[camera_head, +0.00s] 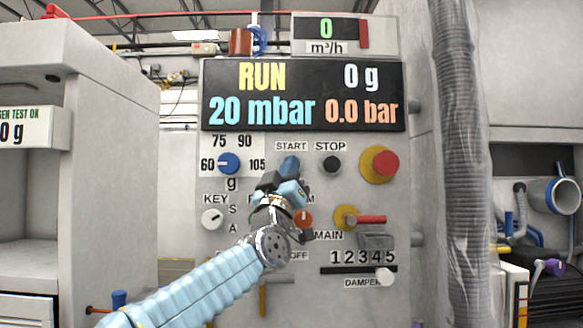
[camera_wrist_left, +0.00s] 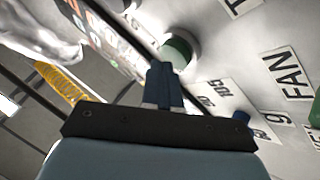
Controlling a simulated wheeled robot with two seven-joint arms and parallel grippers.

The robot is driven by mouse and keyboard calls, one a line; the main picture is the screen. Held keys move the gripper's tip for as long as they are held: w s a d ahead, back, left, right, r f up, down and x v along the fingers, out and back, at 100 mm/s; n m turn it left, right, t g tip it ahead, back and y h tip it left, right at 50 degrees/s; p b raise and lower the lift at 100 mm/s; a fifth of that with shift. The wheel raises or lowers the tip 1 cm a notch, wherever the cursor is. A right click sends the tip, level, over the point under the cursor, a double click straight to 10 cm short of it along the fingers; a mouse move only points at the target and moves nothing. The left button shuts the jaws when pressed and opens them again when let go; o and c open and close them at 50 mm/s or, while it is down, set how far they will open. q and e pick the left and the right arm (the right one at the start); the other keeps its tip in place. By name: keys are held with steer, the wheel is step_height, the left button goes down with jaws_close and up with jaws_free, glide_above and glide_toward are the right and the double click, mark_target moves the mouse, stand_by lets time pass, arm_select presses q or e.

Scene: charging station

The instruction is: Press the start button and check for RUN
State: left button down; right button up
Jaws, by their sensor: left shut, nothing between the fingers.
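The display (camera_head: 303,96) on the grey panel reads RUN in yellow, 0 g, 20 mbar and 0.0 bar. My left gripper (camera_head: 289,168) is shut and empty just below the START label (camera_head: 291,146). It hides the start button in the head view. In the left wrist view, a green round button (camera_wrist_left: 181,48) shows just past my shut fingertips (camera_wrist_left: 162,72). The fingertips overlap its edge in the picture; I cannot tell whether they touch it. My right gripper is not in view.
The black STOP button (camera_head: 332,164) is just right of my gripper, with a red button (camera_head: 385,163) on yellow beyond it. A blue knob (camera_head: 229,163) is on the left. A grey ribbed hose (camera_head: 460,130) hangs at right.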

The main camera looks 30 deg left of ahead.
arm_select(q)
steer(key=shift+s+d, duration=0.25)
steer(key=shift+s, duration=0.1)
steer(key=shift+s+d+b, duration=0.3)
steer(key=shift+s+d, duration=0.15)
steer(key=shift+s, duration=0.25)
steer(key=shift+s+d+b, duration=0.25)
steer(key=shift+s+d, duration=0.15)
steer(key=shift+s, duration=0.35)
steer(key=shift+s+d+b, duration=0.3)
steer(key=shift+s+d, duration=0.15)
steer(key=shift+s, duration=0.25)
